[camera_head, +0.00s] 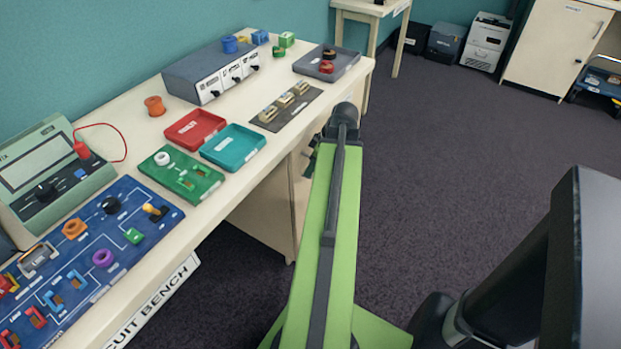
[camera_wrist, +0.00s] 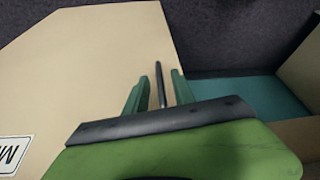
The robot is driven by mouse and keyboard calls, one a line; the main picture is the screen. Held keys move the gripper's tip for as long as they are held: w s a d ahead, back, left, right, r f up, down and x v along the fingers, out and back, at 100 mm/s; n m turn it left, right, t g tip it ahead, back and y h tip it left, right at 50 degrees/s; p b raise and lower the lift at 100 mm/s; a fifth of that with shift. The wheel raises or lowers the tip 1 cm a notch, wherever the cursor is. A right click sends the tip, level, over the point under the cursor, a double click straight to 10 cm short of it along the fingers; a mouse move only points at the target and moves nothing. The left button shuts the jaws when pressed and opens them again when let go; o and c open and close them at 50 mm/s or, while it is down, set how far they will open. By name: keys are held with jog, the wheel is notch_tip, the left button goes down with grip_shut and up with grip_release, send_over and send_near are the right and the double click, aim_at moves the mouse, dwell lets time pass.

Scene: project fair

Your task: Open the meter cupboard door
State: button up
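In the wrist view a cream door panel (camera_wrist: 95,60) fills the left side, with a white label (camera_wrist: 14,152) beginning with M cut off at the lower left. A dark bar handle (camera_wrist: 161,84) stands up from the panel near its right edge. The two green fingers of my gripper (camera_wrist: 160,92) are apart, one on each side of the bar, with narrow gaps visible.
In the wrist view a teal-floored recess (camera_wrist: 245,100) and a cream wall (camera_wrist: 302,75) lie right of the panel. The bench (camera_head: 338,95) carries trays and boards at left. A separate cream cupboard (camera_head: 552,45) stands far right. The dark carpet (camera_head: 450,130) between is clear.

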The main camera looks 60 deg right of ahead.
jog(key=shift+w+f, duration=0.25)
jog(key=shift+f, duration=0.35)
grip_shut()
dwell(1.1)
